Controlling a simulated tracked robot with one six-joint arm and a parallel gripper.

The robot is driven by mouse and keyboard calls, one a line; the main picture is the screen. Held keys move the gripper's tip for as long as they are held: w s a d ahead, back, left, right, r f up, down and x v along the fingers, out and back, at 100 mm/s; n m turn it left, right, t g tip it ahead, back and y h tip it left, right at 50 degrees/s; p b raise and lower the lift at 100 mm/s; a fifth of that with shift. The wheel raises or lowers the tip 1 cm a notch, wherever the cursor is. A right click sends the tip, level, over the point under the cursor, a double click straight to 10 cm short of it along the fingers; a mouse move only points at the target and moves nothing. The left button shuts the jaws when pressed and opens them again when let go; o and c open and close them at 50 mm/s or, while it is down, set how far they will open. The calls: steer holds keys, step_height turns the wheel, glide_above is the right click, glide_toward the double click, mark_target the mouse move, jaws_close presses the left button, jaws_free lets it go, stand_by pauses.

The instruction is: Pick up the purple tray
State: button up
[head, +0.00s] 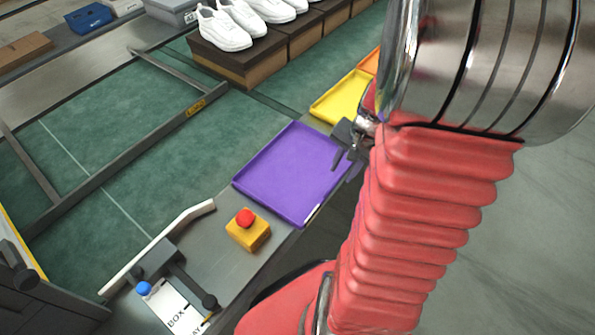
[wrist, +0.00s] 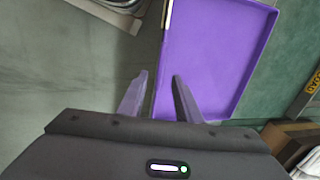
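The purple tray (head: 290,178) is a shallow, flat, rimmed tray on the grey ledge, in the middle of the head view. It also shows in the wrist view (wrist: 215,55), filling the upper right. My gripper (head: 345,164) is at the tray's right edge in the head view. In the wrist view my gripper (wrist: 160,75) has its two fingers apart, with the tray's near rim running between them in the picture. The gripper is open and holds nothing. I cannot tell how far the fingertips are above or below the rim.
A yellow tray (head: 341,97) and an orange tray (head: 369,62) lie beyond the purple one. A yellow box with a red button (head: 248,230) stands in front of it. White shoes (head: 224,27) sit on brown boxes (head: 240,66) behind. Open floor (head: 500,240) lies to the right.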

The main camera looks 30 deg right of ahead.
mark_target(337, 181)
steer(key=shift+w+a+f, duration=0.1)
steer(key=shift+w+f, duration=0.1)
steer(key=shift+f, duration=0.9)
steer(key=shift+w+a+f, duration=0.15)
steer(key=shift+w+f, duration=0.05)
steer(key=shift+f, duration=1.1)
steer(key=shift+w+a+f, duration=0.1)
steer(key=shift+w+f, duration=0.1)
steer(key=shift+f, duration=1.1)
steer(key=shift+c, duration=0.5)
jaws_close()
